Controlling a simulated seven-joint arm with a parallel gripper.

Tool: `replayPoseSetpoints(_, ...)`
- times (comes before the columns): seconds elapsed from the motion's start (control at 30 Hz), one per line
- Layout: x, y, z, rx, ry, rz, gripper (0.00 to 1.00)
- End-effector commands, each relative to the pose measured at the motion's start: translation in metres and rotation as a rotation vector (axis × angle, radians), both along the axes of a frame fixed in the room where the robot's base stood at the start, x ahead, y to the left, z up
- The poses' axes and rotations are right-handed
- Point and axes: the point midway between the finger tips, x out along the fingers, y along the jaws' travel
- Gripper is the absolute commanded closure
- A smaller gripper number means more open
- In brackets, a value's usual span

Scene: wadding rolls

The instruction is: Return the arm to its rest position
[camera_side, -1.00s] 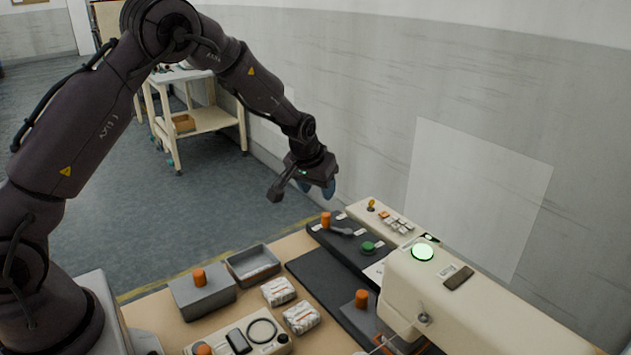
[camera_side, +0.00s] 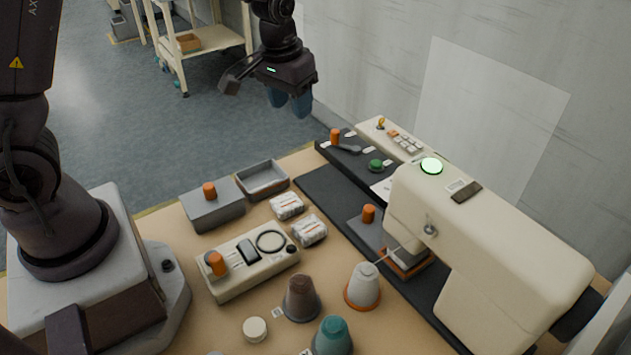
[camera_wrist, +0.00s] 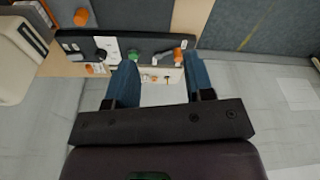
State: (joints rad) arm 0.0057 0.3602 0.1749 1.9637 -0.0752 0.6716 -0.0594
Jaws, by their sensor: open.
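My gripper (camera_side: 290,101), with blue fingers, hangs in the air at the top of the side view, beyond the far end of the table. It is open and holds nothing. In the wrist view its two fingers (camera_wrist: 161,78) stand well apart, with the dark control strip (camera_wrist: 150,48) far beyond them. Two white wrapped rolls, a farther one (camera_side: 287,206) and a nearer one (camera_side: 309,230), lie on the table, apart from the gripper.
A cream machine (camera_side: 490,225) stands at the right of the table, near the wall. A grey open tray (camera_side: 263,180), a grey box (camera_side: 213,207) and a cream control box (camera_side: 248,265) are at the left. Cones stand in front. The air around the gripper is clear.

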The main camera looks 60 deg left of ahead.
Motion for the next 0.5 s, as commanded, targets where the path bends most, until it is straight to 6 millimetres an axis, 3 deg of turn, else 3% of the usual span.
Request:
replayPoseSetpoints(0.03, -0.016, -0.008, 0.018, -0.012, -0.008, -0.023, 0.52)
replayPoseSetpoints(0.2, -0.074, -0.030, 0.063, -0.031, -0.025, -0.112, 0.52)
replayPoseSetpoints(0.5, -0.167, -0.054, 0.111, 0.005, -0.150, -0.238, 0.52)
